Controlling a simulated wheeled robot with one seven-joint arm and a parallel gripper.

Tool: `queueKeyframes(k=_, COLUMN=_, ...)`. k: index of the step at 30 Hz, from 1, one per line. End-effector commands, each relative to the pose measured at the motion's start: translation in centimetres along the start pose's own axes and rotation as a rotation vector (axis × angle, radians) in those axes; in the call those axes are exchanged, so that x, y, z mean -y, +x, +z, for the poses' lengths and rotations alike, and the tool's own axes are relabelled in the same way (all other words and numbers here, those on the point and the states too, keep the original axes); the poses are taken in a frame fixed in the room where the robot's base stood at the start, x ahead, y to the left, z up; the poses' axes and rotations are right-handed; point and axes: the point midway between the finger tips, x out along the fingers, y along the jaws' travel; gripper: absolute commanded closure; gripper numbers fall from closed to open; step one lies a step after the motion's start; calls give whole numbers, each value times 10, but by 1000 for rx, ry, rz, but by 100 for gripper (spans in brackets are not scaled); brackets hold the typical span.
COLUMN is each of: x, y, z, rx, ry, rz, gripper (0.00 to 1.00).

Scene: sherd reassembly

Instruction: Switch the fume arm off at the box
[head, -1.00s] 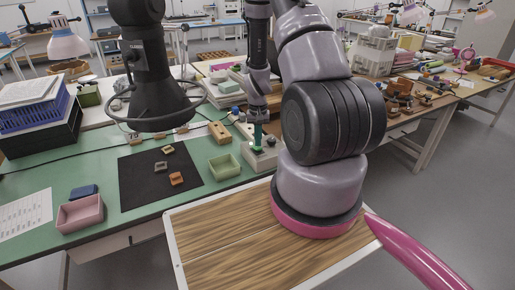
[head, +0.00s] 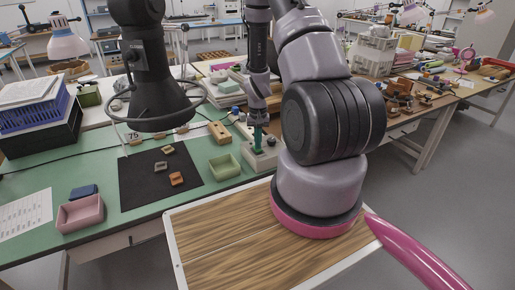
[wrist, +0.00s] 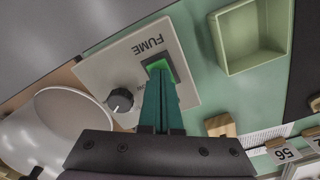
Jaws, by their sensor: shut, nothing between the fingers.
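The fume box (head: 266,160) is a pale control box on the green bench, right of the green tray. In the wrist view the box (wrist: 96,72) shows the label FUME, a black knob (wrist: 120,100) and a green switch (wrist: 168,66). My gripper (wrist: 159,72) is shut and empty, its green fingertips over the switch and hiding part of it. I cannot tell whether they touch it or which way it is set. In the head view my gripper (head: 257,147) points down at the box. The fume arm's black hood (head: 155,95) hangs over the bench at left.
A green tray (head: 224,167) and a black mat (head: 150,190) with several small sherds lie left of the box. A wooden block (head: 219,132) stands behind the tray. A white cup-like thing (wrist: 75,125) is near the box in the wrist view.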

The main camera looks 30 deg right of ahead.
Motion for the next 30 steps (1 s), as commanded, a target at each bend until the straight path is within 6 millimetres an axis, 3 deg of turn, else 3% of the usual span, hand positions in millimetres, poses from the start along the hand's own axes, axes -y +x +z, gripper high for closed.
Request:
queueKeyframes(k=24, x=0, y=-64, z=0, rx=-2, ry=0, rz=0, gripper=100)
queueKeyframes(k=30, x=0, y=-69, z=0, rx=0, ry=0, rz=0, gripper=100)
